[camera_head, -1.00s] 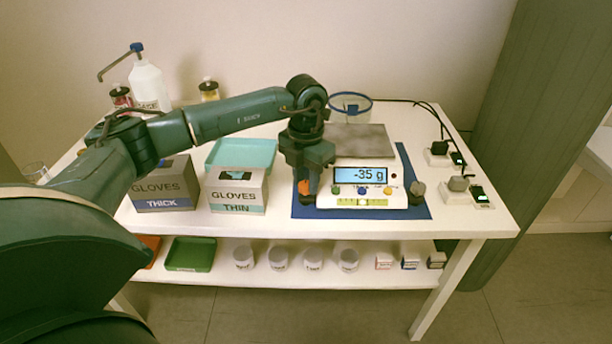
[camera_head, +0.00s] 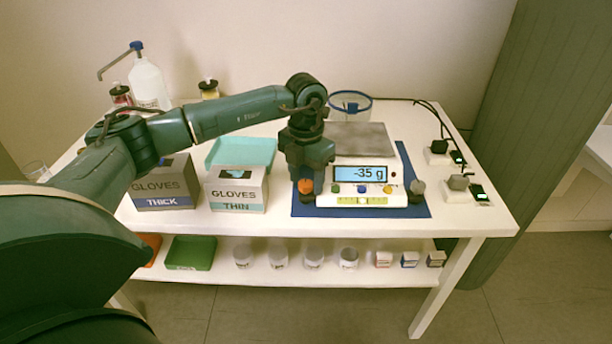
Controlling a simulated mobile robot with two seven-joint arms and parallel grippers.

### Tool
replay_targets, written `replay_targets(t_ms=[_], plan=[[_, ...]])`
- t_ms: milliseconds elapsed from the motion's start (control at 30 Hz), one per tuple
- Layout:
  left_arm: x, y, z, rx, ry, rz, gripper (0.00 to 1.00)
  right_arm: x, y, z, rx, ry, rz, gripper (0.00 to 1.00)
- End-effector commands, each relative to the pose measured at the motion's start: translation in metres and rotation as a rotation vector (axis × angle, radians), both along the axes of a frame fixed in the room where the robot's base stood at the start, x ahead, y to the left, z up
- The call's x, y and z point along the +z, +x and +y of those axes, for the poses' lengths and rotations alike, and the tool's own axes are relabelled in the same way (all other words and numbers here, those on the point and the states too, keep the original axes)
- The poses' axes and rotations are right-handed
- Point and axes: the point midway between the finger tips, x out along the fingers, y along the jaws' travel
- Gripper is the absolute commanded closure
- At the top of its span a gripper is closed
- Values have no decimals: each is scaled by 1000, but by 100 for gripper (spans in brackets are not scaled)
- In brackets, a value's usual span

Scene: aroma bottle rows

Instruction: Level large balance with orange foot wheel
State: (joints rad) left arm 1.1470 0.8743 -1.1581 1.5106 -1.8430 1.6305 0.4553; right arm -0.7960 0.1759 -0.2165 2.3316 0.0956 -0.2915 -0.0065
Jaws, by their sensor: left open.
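The large balance (camera_head: 348,201) stands on a blue mat (camera_head: 415,211) on the table, and its display (camera_head: 361,174) reads -35 g. A yellow-green level strip (camera_head: 362,200) shows on its front. The orange foot wheel (camera_head: 306,186) is at the balance's front left corner. A grey foot wheel (camera_head: 417,188) is at the front right corner. My left gripper (camera_head: 307,190) points down over the orange wheel, with its open fingers around or close beside it; contact cannot be told. My right gripper is not in view.
Glove boxes, thick (camera_head: 166,186) and thin (camera_head: 237,190), stand left of the balance, with a teal tray (camera_head: 242,152) behind. A clear, blue-rimmed container (camera_head: 350,104) stands behind the balance. Small devices with cables (camera_head: 459,183) are at the right. The lower shelf (camera_head: 330,277) holds jars and small boxes.

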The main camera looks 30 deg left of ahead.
Motion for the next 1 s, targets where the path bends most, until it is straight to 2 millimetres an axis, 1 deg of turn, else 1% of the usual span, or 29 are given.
replay_targets(t_ms=[133, 233, 367, 500, 600, 700, 833, 1000], plan=[[6, 0, 0, 0, 0, 0, 50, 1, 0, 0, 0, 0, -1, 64], [20, 1, 0, 0, 0, -3, 50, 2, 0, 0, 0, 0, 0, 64], [48, 1, 0, -1, -1, -5, 50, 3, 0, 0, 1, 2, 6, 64], [81, 1, 0, 0, -1, -5, 50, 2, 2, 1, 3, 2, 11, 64], [100, 1, 0, 0, -1, -4, 50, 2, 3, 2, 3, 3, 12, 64], [116, 1, 0, 0, 0, -3, 50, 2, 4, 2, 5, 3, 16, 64], [128, 0, 0, 0, -1, -1, 50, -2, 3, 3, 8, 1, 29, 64], [132, 0, 0, 0, 0, 1, 50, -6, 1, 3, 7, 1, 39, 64]])
